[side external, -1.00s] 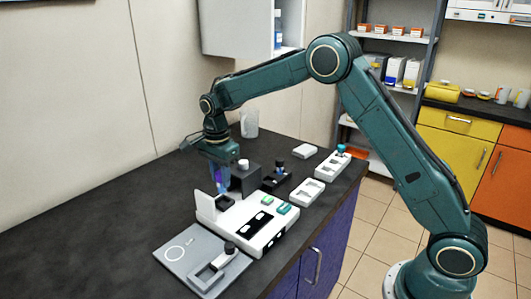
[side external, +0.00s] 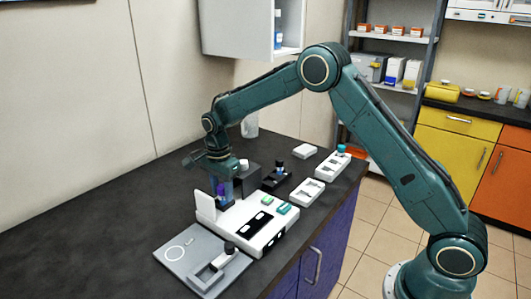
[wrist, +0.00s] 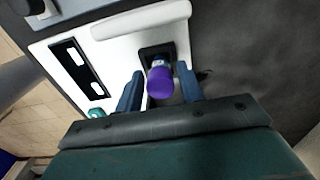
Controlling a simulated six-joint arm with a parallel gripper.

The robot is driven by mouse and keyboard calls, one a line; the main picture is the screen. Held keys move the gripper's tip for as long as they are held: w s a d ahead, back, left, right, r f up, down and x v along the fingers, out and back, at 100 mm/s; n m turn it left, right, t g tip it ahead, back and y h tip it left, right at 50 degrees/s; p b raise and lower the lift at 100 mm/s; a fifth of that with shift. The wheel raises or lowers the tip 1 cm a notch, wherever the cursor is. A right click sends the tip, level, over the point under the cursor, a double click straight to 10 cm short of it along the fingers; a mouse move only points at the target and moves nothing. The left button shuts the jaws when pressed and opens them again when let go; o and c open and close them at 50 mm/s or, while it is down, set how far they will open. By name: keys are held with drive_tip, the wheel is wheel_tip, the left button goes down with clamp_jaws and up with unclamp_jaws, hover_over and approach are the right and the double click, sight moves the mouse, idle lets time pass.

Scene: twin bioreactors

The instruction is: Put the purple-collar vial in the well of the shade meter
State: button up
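The purple-collar vial (wrist: 160,80) stands in the dark square well (wrist: 152,50) of the shade meter, its purple top facing the wrist camera. In the side view its purple top (side external: 221,190) shows between my fingers, just behind the white meter (side external: 250,222)'s front part. My gripper (wrist: 160,78) is around the vial, with one blue finger on each side. A gap shows between each finger and the purple top, so the gripper looks open. The vial's lower part is hidden, so how deep it sits cannot be told.
A white upright flap (side external: 205,206) stands at the meter's left edge, close to my gripper. A dark grey block (side external: 247,177) stands just behind. A grey plate (side external: 203,262) lies in front. White racks (side external: 307,192) stand to the right. The counter at left is clear.

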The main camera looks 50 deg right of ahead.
sight(222, 186)
drive_tip(key=shift+o, duration=0.7)
drive_tip(key=shift+r, duration=0.1)
wheel_tip(222, 186, up, 12)
idle(0.3)
drive_tip(key=shift+r, duration=0.2)
idle(0.3)
